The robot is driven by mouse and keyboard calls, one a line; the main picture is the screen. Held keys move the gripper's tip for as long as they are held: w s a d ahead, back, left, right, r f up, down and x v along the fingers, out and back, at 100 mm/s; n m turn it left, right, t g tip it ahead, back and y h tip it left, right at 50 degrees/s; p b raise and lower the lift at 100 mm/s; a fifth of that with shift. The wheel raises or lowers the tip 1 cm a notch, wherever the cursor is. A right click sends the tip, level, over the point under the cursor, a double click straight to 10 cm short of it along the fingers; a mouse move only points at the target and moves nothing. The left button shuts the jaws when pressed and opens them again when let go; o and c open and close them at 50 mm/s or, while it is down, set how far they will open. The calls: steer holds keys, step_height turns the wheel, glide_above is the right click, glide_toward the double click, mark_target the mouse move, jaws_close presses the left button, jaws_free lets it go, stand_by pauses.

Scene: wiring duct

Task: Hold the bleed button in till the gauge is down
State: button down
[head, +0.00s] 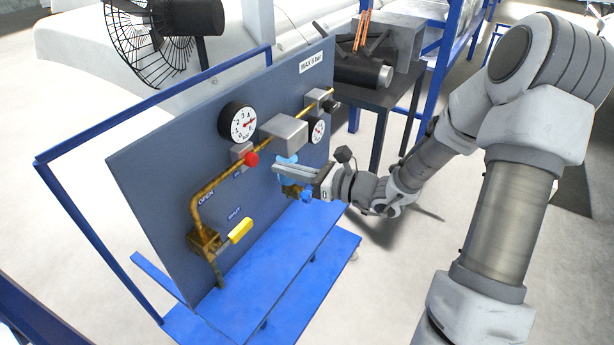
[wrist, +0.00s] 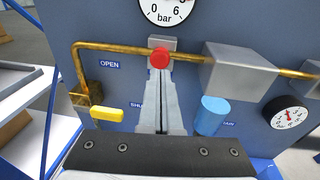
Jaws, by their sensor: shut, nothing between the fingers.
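The red bleed button (head: 251,159) sticks out of a small grey block on the brass pipe, below the large round gauge (head: 238,122). The gauge's red needle points to the upper right, well off zero. In the wrist view the button (wrist: 159,59) is just beyond my fingertips, and only the bottom of the gauge dial (wrist: 172,12) shows. My gripper (head: 276,169) is shut and empty, pointing at the panel. In the head view a small gap shows between its tips and the button. In the wrist view the fingers (wrist: 161,78) line up just under it.
A grey box (head: 284,133), a blue cylinder (wrist: 211,115) and a smaller gauge (head: 317,130) are right of the button. The blue base (head: 290,270) extends under the panel.

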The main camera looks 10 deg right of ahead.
mark_target(255, 161)
steer(key=shift+b+x, duration=0.3)
steer(key=shift+x, duration=2.05)
